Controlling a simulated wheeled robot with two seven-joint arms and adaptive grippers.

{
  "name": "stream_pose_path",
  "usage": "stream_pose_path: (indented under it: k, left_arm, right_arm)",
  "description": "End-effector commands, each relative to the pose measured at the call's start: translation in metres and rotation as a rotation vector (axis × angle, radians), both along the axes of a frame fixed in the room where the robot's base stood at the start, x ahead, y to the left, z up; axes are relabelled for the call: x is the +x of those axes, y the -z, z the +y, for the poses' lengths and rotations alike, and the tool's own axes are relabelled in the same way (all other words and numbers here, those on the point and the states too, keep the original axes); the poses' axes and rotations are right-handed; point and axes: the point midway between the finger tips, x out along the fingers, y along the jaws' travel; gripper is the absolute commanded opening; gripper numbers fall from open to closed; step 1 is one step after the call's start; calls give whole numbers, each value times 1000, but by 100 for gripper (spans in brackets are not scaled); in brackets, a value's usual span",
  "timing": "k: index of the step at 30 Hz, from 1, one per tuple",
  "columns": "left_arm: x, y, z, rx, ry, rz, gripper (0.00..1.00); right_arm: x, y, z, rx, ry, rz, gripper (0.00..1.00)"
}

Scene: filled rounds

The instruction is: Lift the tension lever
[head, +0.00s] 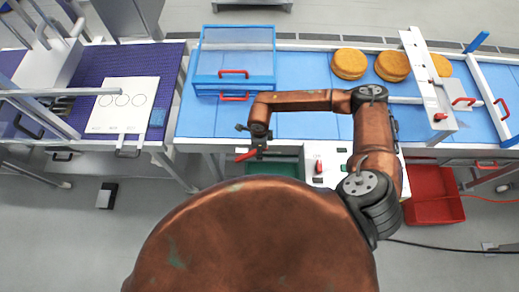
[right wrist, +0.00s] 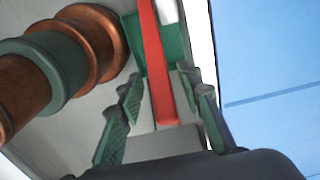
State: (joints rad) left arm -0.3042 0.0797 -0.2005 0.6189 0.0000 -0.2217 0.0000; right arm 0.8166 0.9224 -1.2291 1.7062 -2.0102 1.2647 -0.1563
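The red tension lever (head: 244,156) sticks out at the front edge of the blue conveyor table, left of a white control panel, in the head view. My right gripper (head: 258,152) is right at it, pointing down. In the right wrist view the red lever (right wrist: 156,65) runs between the two green fingers of my right gripper (right wrist: 162,115). The fingers are apart, with a gap visible on both sides of the lever. The gripper hides part of the lever in the head view. My left gripper is not in view.
The blue conveyor (head: 300,124) carries a clear blue-framed guard (head: 235,50) and several orange-brown rounds (head: 349,64). A control panel with a red switch (head: 318,166) is right of the lever. A red bin (head: 432,190) stands below right. A white sheet (head: 122,105) lies at left.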

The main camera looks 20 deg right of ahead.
Motion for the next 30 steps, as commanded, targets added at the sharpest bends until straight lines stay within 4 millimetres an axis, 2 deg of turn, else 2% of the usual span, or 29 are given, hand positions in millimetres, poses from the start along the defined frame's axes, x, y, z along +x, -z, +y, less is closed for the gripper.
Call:
stream_pose_path:
  k: [2, 8, 16, 30]
  left_arm:
    - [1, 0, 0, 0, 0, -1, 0]
    - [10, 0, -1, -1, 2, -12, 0]
    - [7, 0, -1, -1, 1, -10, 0]
    - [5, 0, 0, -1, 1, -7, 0]
  right_arm:
    - [0, 0, 0, 1, 0, 0, 33]
    - [0, 0, 0, 1, 0, 0, 19]
    - [0, 0, 0, 1, 0, 0, 0]
    - [0, 0, 0, 1, 0, 0, 0]
